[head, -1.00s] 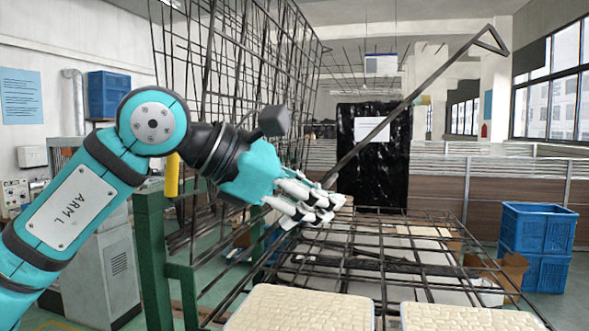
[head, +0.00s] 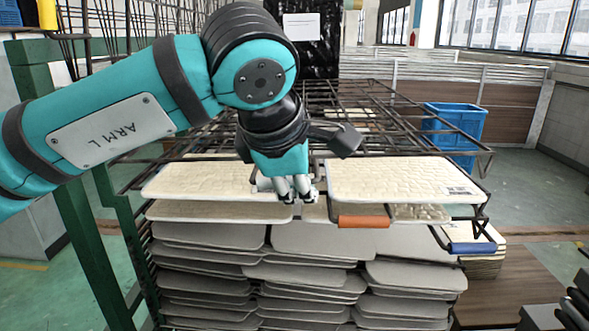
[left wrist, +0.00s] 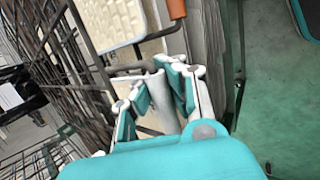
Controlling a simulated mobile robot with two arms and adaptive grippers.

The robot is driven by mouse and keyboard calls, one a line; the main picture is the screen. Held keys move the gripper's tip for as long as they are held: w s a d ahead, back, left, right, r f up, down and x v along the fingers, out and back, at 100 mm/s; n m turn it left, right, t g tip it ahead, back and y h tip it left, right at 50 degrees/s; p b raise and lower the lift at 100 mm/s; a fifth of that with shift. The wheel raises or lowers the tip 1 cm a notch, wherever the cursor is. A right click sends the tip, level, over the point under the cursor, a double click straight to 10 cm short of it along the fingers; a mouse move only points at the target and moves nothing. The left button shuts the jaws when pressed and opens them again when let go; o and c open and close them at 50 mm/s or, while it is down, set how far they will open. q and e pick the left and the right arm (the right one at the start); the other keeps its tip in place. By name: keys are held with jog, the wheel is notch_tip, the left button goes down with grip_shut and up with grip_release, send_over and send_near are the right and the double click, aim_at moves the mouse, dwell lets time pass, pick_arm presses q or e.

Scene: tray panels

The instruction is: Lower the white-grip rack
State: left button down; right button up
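My left gripper (head: 288,190) points down at the front of the stack, between two cream panels. The dark wire rack (head: 390,110) lies about level behind and beside the gripper, over the panel stack. An orange grip (head: 363,221) and a blue grip (head: 473,247) show lower on the front right.
Cream panels (head: 400,178) lie on top, with several grey panels (head: 320,245) stacked below. A green frame post (head: 85,225) stands at the left. A blue crate (head: 455,125) is at the back right. Floor is clear at the far right.

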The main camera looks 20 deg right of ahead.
pick_arm(q)
jog(key=shift+s+d+f, duration=0.1)
jog(key=shift+s+f, duration=0.1)
jog(key=shift+f, duration=0.35)
jog(key=c, duration=1.2)
grip_release()
jog(key=shift+s+r, duration=0.1)
jog(key=shift+s, duration=0.25)
jog(key=shift+w, duration=0.2)
jog(key=shift+r, duration=0.2)
jog(key=v, duration=1.1)
jog(key=shift+s+r, duration=0.2)
jog(key=shift+s, duration=0.15)
